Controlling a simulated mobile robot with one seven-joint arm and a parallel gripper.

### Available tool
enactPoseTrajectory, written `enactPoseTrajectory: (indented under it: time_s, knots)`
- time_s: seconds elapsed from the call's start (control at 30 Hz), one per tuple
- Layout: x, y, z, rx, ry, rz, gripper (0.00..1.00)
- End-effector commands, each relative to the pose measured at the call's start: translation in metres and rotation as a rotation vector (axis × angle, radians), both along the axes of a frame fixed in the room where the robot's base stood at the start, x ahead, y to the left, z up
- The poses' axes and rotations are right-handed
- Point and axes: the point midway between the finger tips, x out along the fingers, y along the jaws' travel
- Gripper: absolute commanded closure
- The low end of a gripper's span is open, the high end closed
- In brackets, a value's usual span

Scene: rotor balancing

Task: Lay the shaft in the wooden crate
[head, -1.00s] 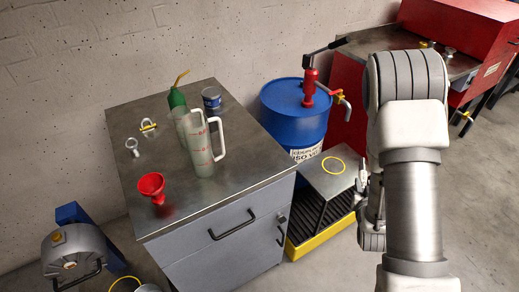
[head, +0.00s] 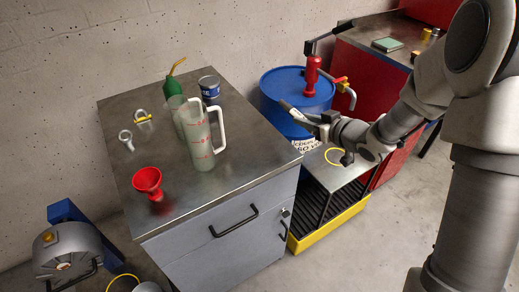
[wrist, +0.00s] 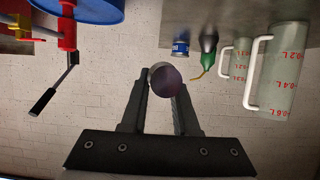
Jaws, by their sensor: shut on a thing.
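My gripper (wrist: 163,88) is shut on a round, grey-purple thing (wrist: 168,82), which shows end-on between the fingertips in the wrist view. It looks like the end of the shaft, but its length is hidden there. In the head view my gripper (head: 300,114) reaches in from the right, pointing left, in front of the blue drum and above the grey box with the yellow base. What it holds is too small to make out clearly there. No wooden crate shows in either view.
The blue drum (head: 283,92) carries a red pump (head: 312,75) with a long handle. The steel-topped cabinet (head: 240,165) bears jugs (head: 203,150), a red funnel (head: 148,181), a green oil can (head: 173,88) and a tin (head: 209,87). A red bench (head: 350,75) stands behind.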

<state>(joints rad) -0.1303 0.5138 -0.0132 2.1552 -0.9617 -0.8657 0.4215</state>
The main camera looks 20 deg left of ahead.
Motion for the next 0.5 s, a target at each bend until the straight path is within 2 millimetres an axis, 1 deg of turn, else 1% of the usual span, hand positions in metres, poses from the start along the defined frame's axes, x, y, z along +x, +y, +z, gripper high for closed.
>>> enactPoseTrajectory:
  time_s: [0.07,0.17,0.4,0.5]
  knots:
    - [-0.003,0.011,-0.004,0.004,-0.002,0.011,1.00]
    - [-0.008,0.029,-0.016,0.003,0.001,0.014,1.00]
    - [-0.022,0.079,-0.047,0.004,0.000,0.013,1.00]
    - [-0.026,0.095,-0.057,0.003,-0.001,0.012,1.00]
